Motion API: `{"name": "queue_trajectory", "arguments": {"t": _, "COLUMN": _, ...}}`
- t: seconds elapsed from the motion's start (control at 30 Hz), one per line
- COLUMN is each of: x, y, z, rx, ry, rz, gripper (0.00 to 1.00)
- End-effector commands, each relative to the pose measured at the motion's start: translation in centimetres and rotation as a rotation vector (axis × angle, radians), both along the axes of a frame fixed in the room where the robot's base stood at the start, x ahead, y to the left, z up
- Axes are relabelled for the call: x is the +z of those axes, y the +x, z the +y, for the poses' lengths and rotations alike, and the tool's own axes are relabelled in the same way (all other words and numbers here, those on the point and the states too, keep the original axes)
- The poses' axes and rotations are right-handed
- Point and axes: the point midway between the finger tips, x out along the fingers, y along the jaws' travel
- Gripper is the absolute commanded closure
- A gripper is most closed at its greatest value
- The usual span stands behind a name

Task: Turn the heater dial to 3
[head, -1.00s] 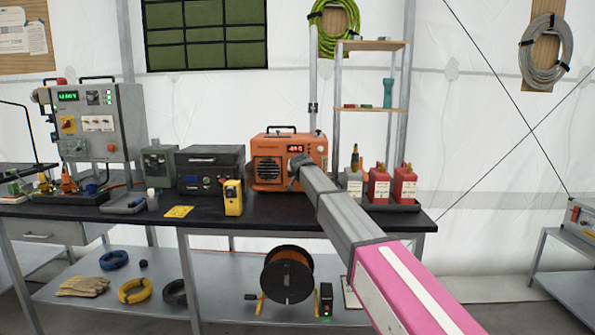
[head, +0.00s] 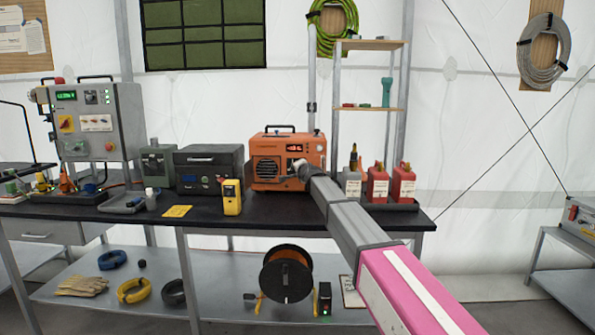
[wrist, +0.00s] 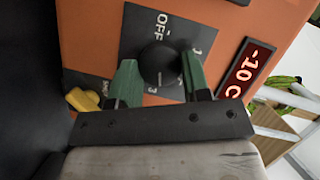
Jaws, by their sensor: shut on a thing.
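The orange heater (head: 264,148) stands on the black bench. In the wrist view, its round black dial (wrist: 160,60) sits on a dark plate marked OFF at the top, 1 at upper right and 3 at the bottom. My gripper (wrist: 160,72) is shut on the dial, with one green finger on each side. The right finger covers part of the plate's scale, and no 2 shows. I cannot clearly tell where the dial's pointer stands. A red display (wrist: 249,70) beside the plate reads -10 C. In the head view my gripper hides the dial.
A yellow knob (wrist: 83,99) sits low left of the dial plate. On the bench (head: 268,208), a dark case (head: 209,160) stands left of the heater, and red bottles (head: 403,186) stand right of my arm. A yellow meter (head: 232,197) stands in front.

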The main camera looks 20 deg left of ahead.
Motion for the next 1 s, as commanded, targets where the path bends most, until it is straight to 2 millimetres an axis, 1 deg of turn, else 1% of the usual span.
{"name": "queue_trajectory", "arguments": {"t": 0.2, "x": -0.3, "y": -0.08, "z": -0.03, "rx": 0.001, "ry": 0.122, "rz": 0.032, "gripper": 0.8}}
{"name": "queue_trajectory", "arguments": {"t": 0.5, "x": -0.32, "y": -0.09, "z": 0.0, "rx": 0.002, "ry": 0.232, "rz": 0.059, "gripper": 0.8}}
{"name": "queue_trajectory", "arguments": {"t": 1.0, "x": -0.32, "y": -0.1, "z": 0.04, "rx": 0.003, "ry": 0.282, "rz": 0.07, "gripper": 0.8}}
